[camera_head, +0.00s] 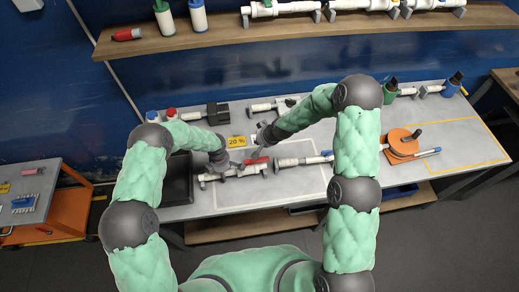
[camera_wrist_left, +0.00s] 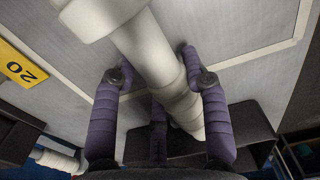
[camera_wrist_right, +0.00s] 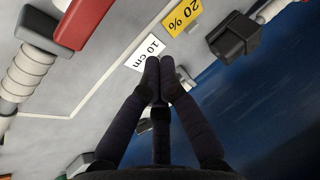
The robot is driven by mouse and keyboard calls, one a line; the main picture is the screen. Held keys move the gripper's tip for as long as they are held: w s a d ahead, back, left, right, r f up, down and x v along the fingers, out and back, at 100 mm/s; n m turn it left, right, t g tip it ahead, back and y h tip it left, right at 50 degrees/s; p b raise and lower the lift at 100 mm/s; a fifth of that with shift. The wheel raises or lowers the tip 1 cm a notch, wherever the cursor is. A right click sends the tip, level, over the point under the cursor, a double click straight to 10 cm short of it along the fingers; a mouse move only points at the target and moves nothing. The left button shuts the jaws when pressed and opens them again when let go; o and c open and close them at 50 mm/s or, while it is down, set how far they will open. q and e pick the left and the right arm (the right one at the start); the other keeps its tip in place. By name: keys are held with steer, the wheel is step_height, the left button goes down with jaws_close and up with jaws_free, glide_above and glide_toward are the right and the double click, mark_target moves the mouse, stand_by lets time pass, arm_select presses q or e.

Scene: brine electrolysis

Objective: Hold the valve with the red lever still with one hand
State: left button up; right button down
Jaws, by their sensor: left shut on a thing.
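The valve with the red lever (camera_head: 257,161) lies on the grey bench as part of a white pipe assembly (camera_head: 232,173). My left gripper (camera_head: 222,164) is at the left part of this assembly. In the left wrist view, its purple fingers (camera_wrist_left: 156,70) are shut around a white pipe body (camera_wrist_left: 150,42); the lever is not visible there. My right gripper (camera_head: 256,143) is just behind the valve, apart from it. In the right wrist view, its fingertips (camera_wrist_right: 158,66) are together with nothing between them. A dark red lever-like part (camera_wrist_right: 85,20) shows at upper left.
A yellow "20 %" label (camera_head: 237,141) and a "10 cm" label (camera_wrist_right: 148,51) lie near my right gripper. A black tray (camera_head: 178,180) is at the bench's left. An orange device (camera_head: 400,143) stands right. A wooden shelf (camera_head: 215,37) with pipe parts hangs behind.

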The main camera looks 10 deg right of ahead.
arm_select(q)
jaws_close()
arm_select(e)
steer(key=w+r+n+g+h, duration=0.2)
steer(key=w+r+g+h, duration=0.3)
steer(key=g, duration=0.3)
arm_select(q)
steer(key=shift+f, duration=0.1)
arm_select(e)
steer(key=s+f+y, duration=0.1)
steer(key=s+f, duration=0.5)
steer(key=f, duration=0.2)
steer(key=shift+s+f, duration=0.2)
steer(key=shift+s, duration=0.2)
